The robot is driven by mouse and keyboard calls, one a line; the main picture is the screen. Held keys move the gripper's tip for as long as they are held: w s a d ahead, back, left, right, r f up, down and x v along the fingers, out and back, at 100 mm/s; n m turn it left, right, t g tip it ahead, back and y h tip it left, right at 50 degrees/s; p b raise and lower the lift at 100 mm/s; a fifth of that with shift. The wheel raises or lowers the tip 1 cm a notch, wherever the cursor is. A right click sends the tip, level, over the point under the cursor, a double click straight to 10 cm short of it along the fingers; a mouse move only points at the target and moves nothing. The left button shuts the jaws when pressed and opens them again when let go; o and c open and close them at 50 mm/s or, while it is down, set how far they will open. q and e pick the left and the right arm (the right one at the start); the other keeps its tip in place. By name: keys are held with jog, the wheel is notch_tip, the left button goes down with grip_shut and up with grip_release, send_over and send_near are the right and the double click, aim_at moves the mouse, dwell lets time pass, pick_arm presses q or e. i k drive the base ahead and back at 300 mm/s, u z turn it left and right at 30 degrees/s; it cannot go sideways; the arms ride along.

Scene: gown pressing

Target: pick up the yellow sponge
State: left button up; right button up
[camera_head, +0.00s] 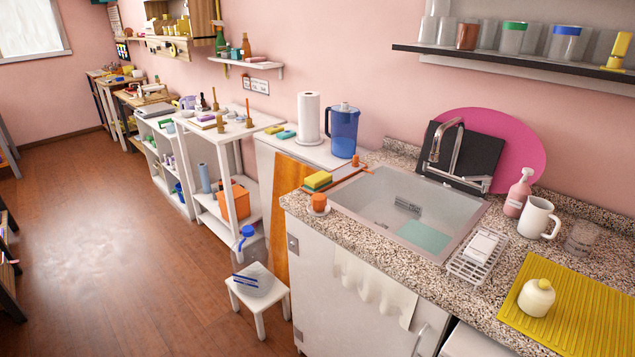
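A yellow sponge (318,179) with a green layer at its lower side lies at the left rear corner of the sink counter, by the sink's left rim. It seems to rest on a thin brown board (345,176). A small orange item on a white base (318,203) stands just in front of it. Neither of my grippers shows in the head view.
The sink (400,215) with a tall faucet (445,140) is right of the sponge. A blue pitcher (343,130) and a paper towel roll (309,117) stand behind it.

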aim_at(319, 180)
jog(key=u, duration=1.3)
jog(key=i, duration=1.3)
jog(key=z, duration=0.05)
